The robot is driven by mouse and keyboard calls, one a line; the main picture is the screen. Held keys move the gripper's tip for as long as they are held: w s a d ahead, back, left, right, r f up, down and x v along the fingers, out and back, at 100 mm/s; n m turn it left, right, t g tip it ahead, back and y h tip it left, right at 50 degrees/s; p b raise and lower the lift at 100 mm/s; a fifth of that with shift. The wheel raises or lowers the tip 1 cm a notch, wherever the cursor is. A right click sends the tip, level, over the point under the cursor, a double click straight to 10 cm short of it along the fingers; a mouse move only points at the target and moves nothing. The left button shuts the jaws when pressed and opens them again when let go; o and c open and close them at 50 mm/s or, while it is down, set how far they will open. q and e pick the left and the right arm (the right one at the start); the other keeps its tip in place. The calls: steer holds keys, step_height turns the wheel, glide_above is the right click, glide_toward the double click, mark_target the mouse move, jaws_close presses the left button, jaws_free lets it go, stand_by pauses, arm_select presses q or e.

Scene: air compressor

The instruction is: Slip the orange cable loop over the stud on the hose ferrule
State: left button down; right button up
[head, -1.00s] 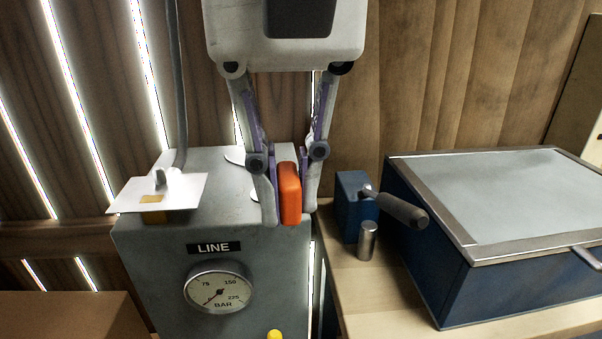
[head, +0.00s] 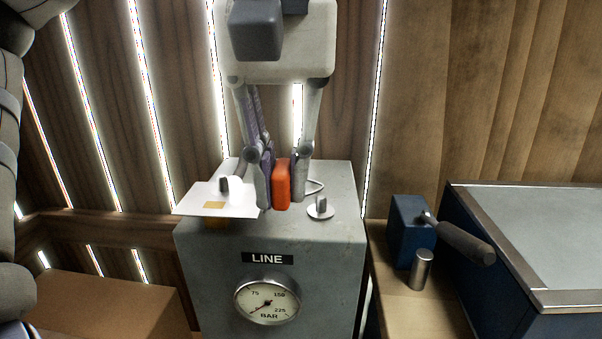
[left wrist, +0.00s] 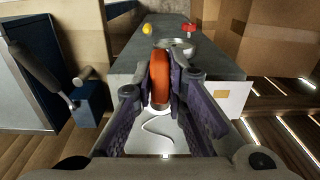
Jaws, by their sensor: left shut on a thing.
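My left gripper (head: 279,200) comes down from the top, shut on an upright orange piece (head: 282,184) that I take for the cable loop's end. No opening in it can be made out. The orange piece (left wrist: 160,76) also shows between the purple fingers (left wrist: 160,105) in the left wrist view. Left of it in the head view, a small dark stud (head: 224,185) stands by a white plate (head: 240,208) with a yellow patch. The grey hose there is largely hidden by the gripper. Another short stud (head: 320,204) stands on a round base to the right.
The grey box (head: 212,255) with the LINE label and gauge (head: 267,301) is below the gripper. A thin white cable (head: 317,185) curves over its top. To the right are a blue block with a crank (head: 405,230), a metal cylinder (head: 421,270) and a blue case (head: 480,250).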

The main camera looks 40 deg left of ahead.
arm_select(q)
steer(key=shift+w+a+f, duration=0.1)
steer(key=shift+w+a, duration=0.15)
steer(key=shift+a, duration=1.9)
steer(key=shift+w+a, duration=0.25)
steer(key=shift+a, duration=1.95)
steer(key=shift+w+a+f, duration=0.1)
steer(key=shift+w+a, duration=0.15)
steer(key=shift+a, duration=1.9)
steer(key=shift+f, duration=1.25)
steer(key=shift+f, duration=0.95)
steer(key=shift+f, duration=0.1)
